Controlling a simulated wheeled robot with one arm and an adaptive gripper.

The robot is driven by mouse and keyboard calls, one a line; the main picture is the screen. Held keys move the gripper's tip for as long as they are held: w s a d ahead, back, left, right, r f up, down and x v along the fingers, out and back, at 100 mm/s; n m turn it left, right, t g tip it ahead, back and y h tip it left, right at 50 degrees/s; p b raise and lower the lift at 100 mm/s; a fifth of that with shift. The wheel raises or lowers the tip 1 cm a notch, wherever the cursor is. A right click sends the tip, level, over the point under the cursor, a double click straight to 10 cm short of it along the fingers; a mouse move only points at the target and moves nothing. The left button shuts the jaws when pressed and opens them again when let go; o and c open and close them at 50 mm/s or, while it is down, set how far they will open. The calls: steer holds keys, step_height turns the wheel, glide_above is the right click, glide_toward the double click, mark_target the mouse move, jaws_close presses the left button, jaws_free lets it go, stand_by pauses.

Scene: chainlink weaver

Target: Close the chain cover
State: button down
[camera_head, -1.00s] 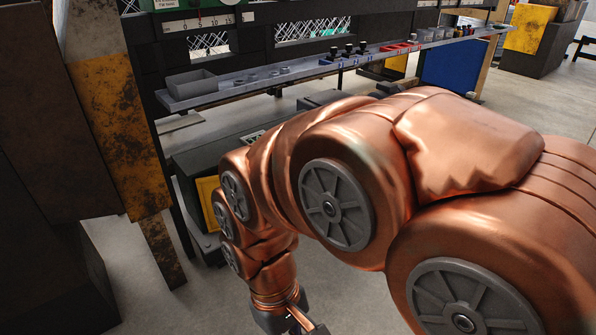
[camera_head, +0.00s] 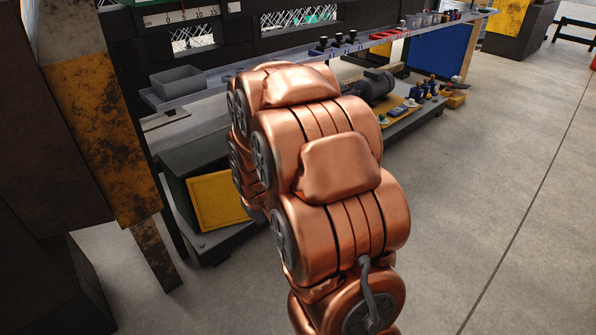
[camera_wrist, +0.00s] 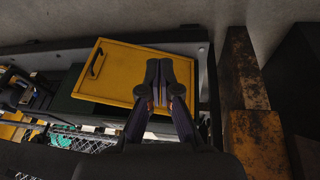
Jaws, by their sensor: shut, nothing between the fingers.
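A yellow panel with a black handle, which looks like the chain cover (camera_wrist: 122,72), lies in front of my gripper in the wrist view. It sits at an angle against the dark green housing behind it. In the head view the yellow cover (camera_head: 214,203) shows low on the machine's left end, partly hidden by my arm. My gripper (camera_wrist: 165,72) is shut and empty, in front of the cover's right half in the wrist view. I cannot tell whether it touches the cover. My gripper is hidden behind my arm in the head view.
A rusty yellow-black post (camera_head: 105,130) stands left of the machine, and it shows at right in the wrist view (camera_wrist: 245,85). A shelf with a grey tray (camera_head: 179,81) runs above. A motor (camera_head: 372,84) sits on the machine base. The floor at right is clear.

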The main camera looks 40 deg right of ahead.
steer(key=w+d+f+t+h+p, duration=0.1)
steer(key=w+d+f+t, duration=0.1)
steer(key=w+d+f, duration=0.3)
steer(key=w+d+f+t, duration=0.1)
steer(key=w+d+t, duration=0.15)
steer(key=d, duration=0.45)
steer(key=w+d+f+t+h+p, duration=0.1)
steer(key=w+d+f+t, duration=0.15)
steer(key=w+d, duration=0.3)
steer(key=s+d+f+m+t+h+p, duration=0.1)
steer(key=s+d+f+m+t, duration=0.15)
steer(key=d, duration=0.35)
steer(key=s+d+f+m+t+h, duration=0.1)
steer(key=s+d+f+t+h, duration=0.15)
steer(key=d+f+t, duration=0.2)
steer(key=b+x, duration=0.3)
steer(key=x, duration=1)
steer(key=shift+w+d+g, duration=0.15)
steer(key=shift+d+g, duration=0.25)
steer(key=shift+d, duration=0.1)
steer(key=shift+y, duration=0.25)
